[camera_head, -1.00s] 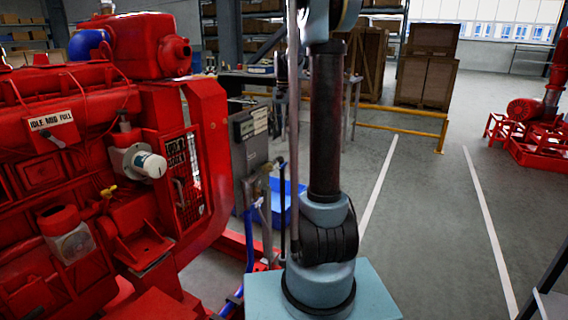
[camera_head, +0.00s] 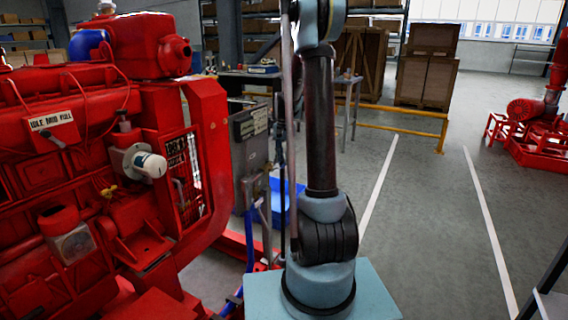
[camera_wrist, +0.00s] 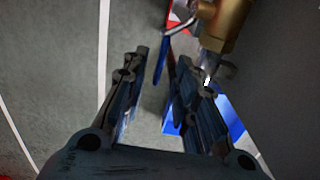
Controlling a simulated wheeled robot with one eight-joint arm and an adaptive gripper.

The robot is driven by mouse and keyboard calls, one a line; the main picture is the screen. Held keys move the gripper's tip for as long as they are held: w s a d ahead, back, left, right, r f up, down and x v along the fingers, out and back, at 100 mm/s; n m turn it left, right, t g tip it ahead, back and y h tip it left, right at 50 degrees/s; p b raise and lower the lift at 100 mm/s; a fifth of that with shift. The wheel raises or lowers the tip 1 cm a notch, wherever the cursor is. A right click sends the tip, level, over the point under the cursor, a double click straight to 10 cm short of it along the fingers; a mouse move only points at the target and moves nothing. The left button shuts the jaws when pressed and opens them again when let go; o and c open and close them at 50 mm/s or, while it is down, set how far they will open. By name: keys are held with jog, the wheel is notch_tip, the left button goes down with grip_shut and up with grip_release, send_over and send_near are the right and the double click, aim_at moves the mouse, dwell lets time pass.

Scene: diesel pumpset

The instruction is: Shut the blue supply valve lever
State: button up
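In the wrist view, the blue valve lever (camera_wrist: 161,58) hangs from the brass valve (camera_wrist: 222,22) at top right. A bent part joins the lever to the valve. My gripper (camera_wrist: 160,62) is open, with one dark finger on each side of the lever's lower end as seen here. I cannot tell the depth between lever and fingers or whether they touch. The right finger overlaps the grey pipe fitting below the valve. In the head view, my arm stands in front of this area, and I cannot make out the gripper or lever clearly.
The red engine (camera_head: 95,160) fills the left of the head view. A grey control box (camera_head: 250,145) stands beside it. A blue bin (camera_head: 286,200) is on the floor behind my arm. A yellow rail (camera_head: 405,130) runs behind.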

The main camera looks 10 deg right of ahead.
jog(key=shift+f, duration=1.05)
grip_shut()
